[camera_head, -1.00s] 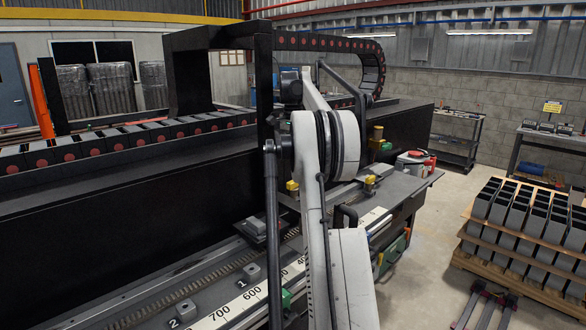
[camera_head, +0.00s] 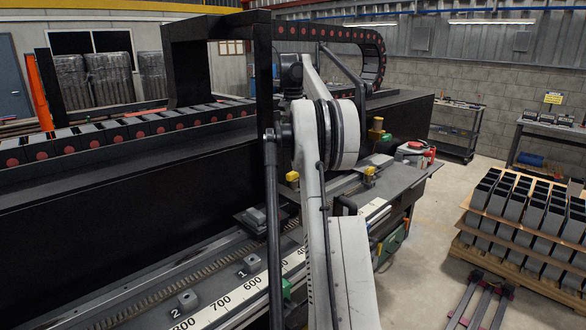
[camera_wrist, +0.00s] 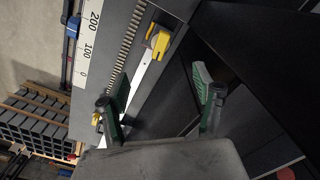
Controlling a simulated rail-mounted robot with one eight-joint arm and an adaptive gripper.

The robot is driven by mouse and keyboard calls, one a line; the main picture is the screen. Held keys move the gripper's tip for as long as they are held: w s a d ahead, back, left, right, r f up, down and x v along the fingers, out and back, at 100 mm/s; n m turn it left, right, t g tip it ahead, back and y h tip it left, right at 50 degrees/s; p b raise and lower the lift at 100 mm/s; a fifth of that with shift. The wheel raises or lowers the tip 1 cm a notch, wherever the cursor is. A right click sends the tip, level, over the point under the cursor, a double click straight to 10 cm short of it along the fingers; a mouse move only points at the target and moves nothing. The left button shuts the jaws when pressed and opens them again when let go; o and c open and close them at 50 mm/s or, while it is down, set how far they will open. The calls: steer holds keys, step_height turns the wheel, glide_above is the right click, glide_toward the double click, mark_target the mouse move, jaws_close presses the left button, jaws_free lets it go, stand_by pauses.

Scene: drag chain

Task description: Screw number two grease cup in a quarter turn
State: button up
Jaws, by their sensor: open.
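Two small grey blocks with printed numbers stand at lower left in the head view: number 1 (camera_head: 251,264) and, nearer, number 2 (camera_head: 186,301). Each shows a dark spot on top. They are too small to tell what cup or thread sits there. My gripper (camera_wrist: 162,82) shows in the wrist view with its two green-and-black fingers wide apart and nothing between them. It is hidden behind my arm in the head view. Neither numbered block can be made out in the wrist view. A yellow part (camera_wrist: 158,38) lies beyond the fingertips there.
A toothed rack and a white number scale (camera_head: 222,302) run along the rail. A black drag chain (camera_head: 110,135) and dark wall border it at left.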

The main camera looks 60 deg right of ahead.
step_height(320, 180, down, 13)
steer(key=n+p, duration=0.3)
steer(key=n, duration=0.9)
steer(key=shift+r, duration=0.15)
steer(key=c, duration=1.1)
